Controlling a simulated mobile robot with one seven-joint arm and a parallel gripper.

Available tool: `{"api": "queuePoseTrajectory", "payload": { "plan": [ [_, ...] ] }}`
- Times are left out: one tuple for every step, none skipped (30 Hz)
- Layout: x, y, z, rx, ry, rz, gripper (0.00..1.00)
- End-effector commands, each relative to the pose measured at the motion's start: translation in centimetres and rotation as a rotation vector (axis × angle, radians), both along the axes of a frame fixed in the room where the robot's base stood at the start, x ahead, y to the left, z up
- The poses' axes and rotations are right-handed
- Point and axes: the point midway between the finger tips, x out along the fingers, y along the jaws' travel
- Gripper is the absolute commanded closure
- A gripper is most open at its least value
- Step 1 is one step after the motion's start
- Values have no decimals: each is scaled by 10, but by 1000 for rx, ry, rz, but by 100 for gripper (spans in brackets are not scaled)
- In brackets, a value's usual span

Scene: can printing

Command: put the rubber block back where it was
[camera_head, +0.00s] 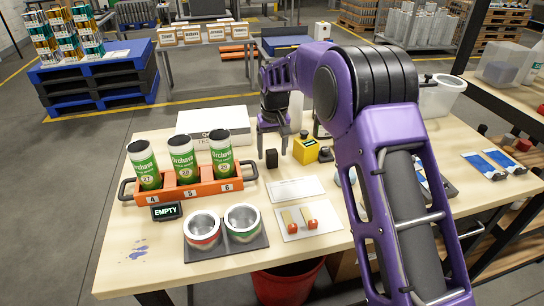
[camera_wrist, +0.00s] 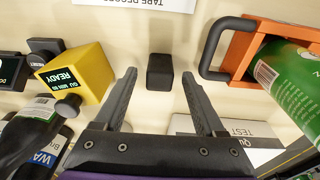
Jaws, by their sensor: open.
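A small black block, which looks like the rubber block (camera_head: 271,160), stands on the wooden table between the orange carrier and the yellow device. The wrist view shows the same block (camera_wrist: 160,72) centred between my fingertips, with a gap on either side. My gripper (camera_head: 272,152) is open, points down at the block and holds nothing. Its two dark fingers also show in the wrist view (camera_wrist: 159,85). I cannot tell how far above the table the fingertips are.
The orange carrier (camera_head: 205,188) with three green cans stands to the left. The yellow device (camera_head: 304,151) reads READY and stands close to the right. A white sheet (camera_head: 295,189) lies in front. Two open cups (camera_head: 202,228) sit on a dark mat. A white box (camera_head: 200,119) is behind.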

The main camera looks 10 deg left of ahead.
Motion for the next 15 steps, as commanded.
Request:
{"api": "queuePoseTrajectory", "payload": {
  "plan": [
    [0, 0, 15, 2, -5, 0, 28],
    [-1, -1, 21, 2, -5, 0, 28],
    [-2, -1, 30, 3, -5, 0, 28],
    [-3, -2, 37, 2, -5, 0, 28],
    [-3, -2, 43, 2, -5, 0, 28],
    [-5, -2, 51, 2, -4, 0, 28],
    [-5, -3, 56, 2, -4, 0, 28],
    [-6, -3, 62, 2, -4, 0, 28],
    [-7, -3, 68, 1, -3, 0, 28],
    [-7, -4, 72, 1, -3, 0, 28],
    [-7, -4, 75, 1, -3, 0, 28],
    [-8, -4, 80, 1, -2, 0, 28],
    [-9, -4, 82, 1, -2, 0, 28],
    [-9, -4, 84, 0, -1, 0, 28],
    [-9, -5, 86, 0, -1, 0, 28]
  ]
}}
